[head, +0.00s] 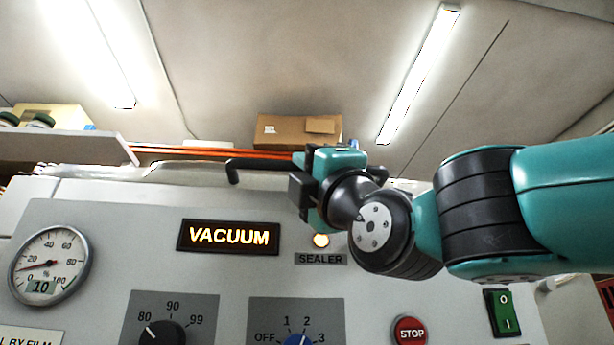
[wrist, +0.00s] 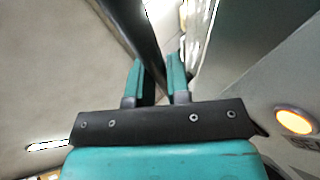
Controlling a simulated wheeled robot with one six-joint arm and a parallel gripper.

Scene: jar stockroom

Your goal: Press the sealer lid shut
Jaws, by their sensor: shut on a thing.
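The sealer's grey front panel (head: 130,235) fills the lower head view. Along its top edge runs what looks like the clear lid (head: 120,172), seen almost edge-on. A black handle bar (head: 255,166) stands at this edge. My gripper (head: 300,184) is at the bar's right end and is shut on it. In the wrist view the dark bar (wrist: 128,25) runs between the two teal fingers of my gripper (wrist: 157,80). The lit sign (head: 229,236) reads VACUUM, and the gauge (head: 50,265) shows 10. I cannot tell how far down the lid is.
The panel has black (head: 167,333) and blue (head: 297,341) dials, an orange lamp (head: 321,240), a red STOP button (head: 409,331) and a green switch (head: 503,310). A cardboard box (head: 290,130) sits behind on an orange-edged shelf. Another shelf (head: 75,143) is at left.

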